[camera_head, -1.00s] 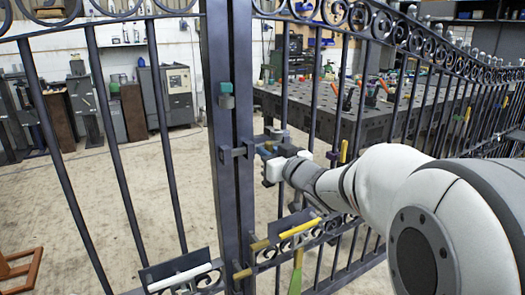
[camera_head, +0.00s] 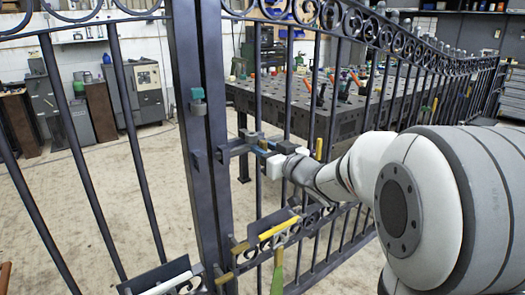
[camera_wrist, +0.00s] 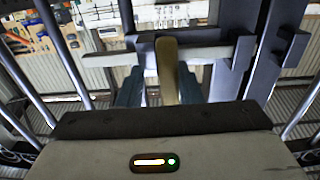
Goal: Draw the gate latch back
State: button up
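The gate's latch bar (camera_wrist: 215,54) is a grey horizontal bar with an upright tan handle (camera_wrist: 167,72). In the head view the latch bar (camera_head: 238,149) reaches right from the dark gate post (camera_head: 207,215). A bracket (camera_head: 199,159) on the post's left half shows no bar across to the bracket on its right half. My gripper (camera_head: 268,153) is at the bar's right end. In the wrist view its two dark teal fingers (camera_wrist: 160,88) stand either side of the handle. A gap shows on the left; the handle looks close to the right finger. Contact is unclear.
A small teal-topped block (camera_head: 198,100) is on the post above the latch. A yellow bar (camera_head: 279,228) and a white bar (camera_head: 167,285) sit low on the gate. A dark worktable (camera_head: 300,100) with tools stands behind it.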

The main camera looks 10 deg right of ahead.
aim_at(267, 150)
jog(key=shift+o, duration=0.6)
jog(key=shift+s+a, duration=0.1)
jog(key=shift+a, duration=0.05)
jog(key=p+v, duration=0.1)
jog(key=v, duration=0.5)
jog(key=shift+s+r+p, duration=0.1)
jog(key=shift+s+p, duration=0.05)
jog(key=shift+p, duration=0.15)
jog(key=shift+v, duration=0.8)
